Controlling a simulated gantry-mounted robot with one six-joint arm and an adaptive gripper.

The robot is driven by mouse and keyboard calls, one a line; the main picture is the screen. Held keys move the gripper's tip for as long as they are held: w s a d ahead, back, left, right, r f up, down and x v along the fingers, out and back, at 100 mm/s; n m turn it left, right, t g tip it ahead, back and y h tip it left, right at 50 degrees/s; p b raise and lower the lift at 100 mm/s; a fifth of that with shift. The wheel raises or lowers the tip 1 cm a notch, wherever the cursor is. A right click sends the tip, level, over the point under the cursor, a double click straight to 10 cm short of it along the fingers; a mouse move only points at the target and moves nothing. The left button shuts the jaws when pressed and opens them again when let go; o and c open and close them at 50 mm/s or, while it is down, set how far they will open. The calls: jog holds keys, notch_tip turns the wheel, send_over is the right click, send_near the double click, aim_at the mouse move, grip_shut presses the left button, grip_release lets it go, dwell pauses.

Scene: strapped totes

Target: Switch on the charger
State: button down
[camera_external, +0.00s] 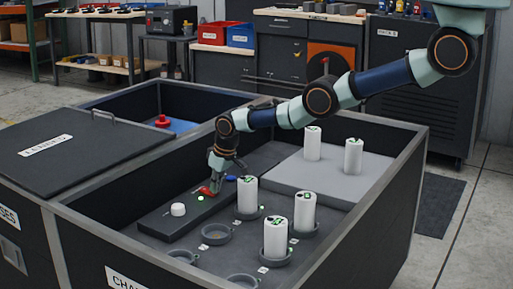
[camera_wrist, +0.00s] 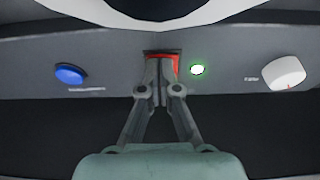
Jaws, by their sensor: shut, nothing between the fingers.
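The charger's control panel (camera_external: 165,218) is a dark raised strip inside the near tote. It carries a white knob (camera_external: 178,209), a lit green lamp (camera_external: 200,198), a red switch (camera_external: 205,190) and a blue button (camera_external: 231,178). My gripper (camera_external: 214,188) is shut and empty, pointing down at the red switch. In the wrist view the shut fingertips (camera_wrist: 160,62) overlap the red switch (camera_wrist: 177,57) and hide most of it; I cannot tell if they touch. The green lamp (camera_wrist: 197,70) glows just right of them. The knob (camera_wrist: 284,74) and blue button (camera_wrist: 70,74) are clear of the fingers.
Several white cylinders stand in the tote; one (camera_external: 304,213) is in a round holder, another (camera_external: 353,156) on a grey platform (camera_external: 330,178). An empty holder (camera_external: 216,234) lies in front of the panel. Tote walls (camera_external: 400,180) surround this area. A closed lid (camera_external: 75,150) is at left.

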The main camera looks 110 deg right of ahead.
jog(key=shift+r, duration=0.2)
jog(key=shift+w+a+r+p, duration=0.25)
jog(key=shift+r+p, duration=0.25)
jog(key=shift+p, duration=0.1)
jog(key=shift+s+d+r, duration=0.1)
jog(key=shift+s+d, duration=0.05)
jog(key=a+p+v, duration=0.1)
jog(key=p+v, duration=1.2)
jog(key=p, duration=0.3)
jog(key=shift+s+a+r, duration=0.15)
jog(key=shift+s+a, duration=0.05)
jog(key=shift+s, duration=0.2)
